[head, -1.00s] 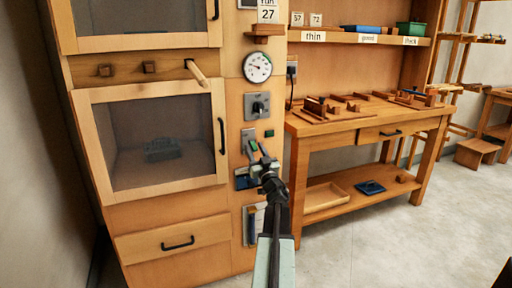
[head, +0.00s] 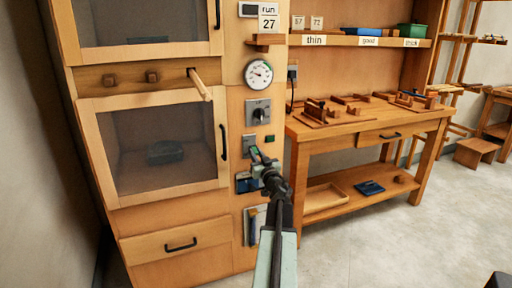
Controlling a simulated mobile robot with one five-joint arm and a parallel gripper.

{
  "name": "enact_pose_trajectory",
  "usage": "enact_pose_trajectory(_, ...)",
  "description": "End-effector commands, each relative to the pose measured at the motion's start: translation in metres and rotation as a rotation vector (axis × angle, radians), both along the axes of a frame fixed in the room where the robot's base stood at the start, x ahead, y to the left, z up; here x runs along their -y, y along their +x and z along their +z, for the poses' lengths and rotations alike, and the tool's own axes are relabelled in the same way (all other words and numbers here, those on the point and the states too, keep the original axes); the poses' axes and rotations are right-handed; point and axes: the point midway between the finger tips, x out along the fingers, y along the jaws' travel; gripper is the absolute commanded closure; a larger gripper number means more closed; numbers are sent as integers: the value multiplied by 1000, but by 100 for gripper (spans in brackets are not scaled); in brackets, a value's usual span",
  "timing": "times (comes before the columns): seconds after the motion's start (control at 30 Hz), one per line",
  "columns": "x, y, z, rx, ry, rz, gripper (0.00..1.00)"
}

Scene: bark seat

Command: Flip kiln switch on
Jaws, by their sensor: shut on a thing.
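The kiln (head: 162,250) is a tall wooden cabinet with glazed doors. On its right-hand panel a switch plate (head: 248,140) sits below a grey plate with a dark rotary knob (head: 259,115). A small green lamp or button (head: 269,138) is just right of the switch plate. My gripper (head: 257,154) is at the lower part of the switch plate, its fingers close together and shut on the switch lever. The fingers hide the lever, so I cannot tell which way it points.
A round dial (head: 258,73) and a card reading "run 27" (head: 268,18) are above. A wooden peg (head: 200,84) sticks out at the left. A blue item (head: 246,183) is mounted below the switch. A workbench (head: 375,122) stands to the right, with open floor in front.

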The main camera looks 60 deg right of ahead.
Motion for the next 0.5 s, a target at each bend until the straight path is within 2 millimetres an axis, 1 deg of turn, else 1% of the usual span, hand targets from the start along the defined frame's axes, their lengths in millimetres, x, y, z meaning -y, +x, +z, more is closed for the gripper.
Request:
enact_pose_trajectory(0.03, 0, -3, 17, -33, 23, -4, 100)
enact_pose_trajectory(0.2, 1, -3, 25, -161, 116, -6, 100)
enact_pose_trajectory(0.5, 2, -2, 33, -377, 277, -5, 100)
